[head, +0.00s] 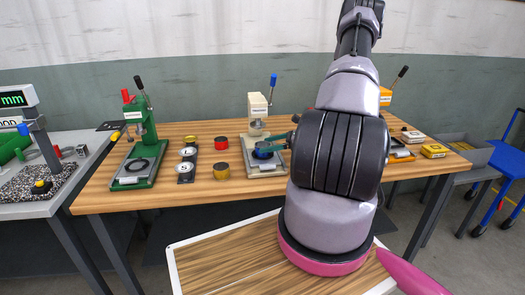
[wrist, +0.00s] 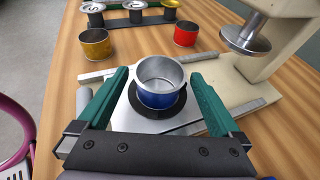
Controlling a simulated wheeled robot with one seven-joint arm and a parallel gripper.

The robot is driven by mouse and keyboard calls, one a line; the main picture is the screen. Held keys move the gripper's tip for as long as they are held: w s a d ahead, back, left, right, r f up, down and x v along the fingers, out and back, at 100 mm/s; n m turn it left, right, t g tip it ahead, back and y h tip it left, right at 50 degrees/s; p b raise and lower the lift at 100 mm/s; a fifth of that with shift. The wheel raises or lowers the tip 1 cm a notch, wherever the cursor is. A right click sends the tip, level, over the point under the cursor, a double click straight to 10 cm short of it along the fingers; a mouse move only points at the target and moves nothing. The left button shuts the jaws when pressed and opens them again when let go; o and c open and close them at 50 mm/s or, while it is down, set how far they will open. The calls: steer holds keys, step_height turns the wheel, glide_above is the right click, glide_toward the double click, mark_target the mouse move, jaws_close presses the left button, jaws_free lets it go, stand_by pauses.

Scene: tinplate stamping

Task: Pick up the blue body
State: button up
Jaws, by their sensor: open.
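The blue body (wrist: 160,97) is a short open-topped cup with a blue outside and a bare metal inside. It stands upright on a dark round seat on the metal base plate (wrist: 187,122) of the cream press. In the head view the blue body (head: 262,154) is partly hidden by my gripper. My gripper (wrist: 158,86) is open, with one green finger on each side of the blue body and a visible gap to each. In the head view my gripper (head: 279,141) reaches in from the right at the cream press (head: 258,119).
The press column and round ram (wrist: 244,40) stand close on the right. A yellow body (wrist: 95,44) and a red body (wrist: 186,33) stand on the wooden table. A dark rack (wrist: 135,18) of round parts lies behind. A green press (head: 140,140) stands at left.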

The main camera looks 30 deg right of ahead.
steer(key=shift+x, duration=1.35)
steer(key=c, duration=1.4)
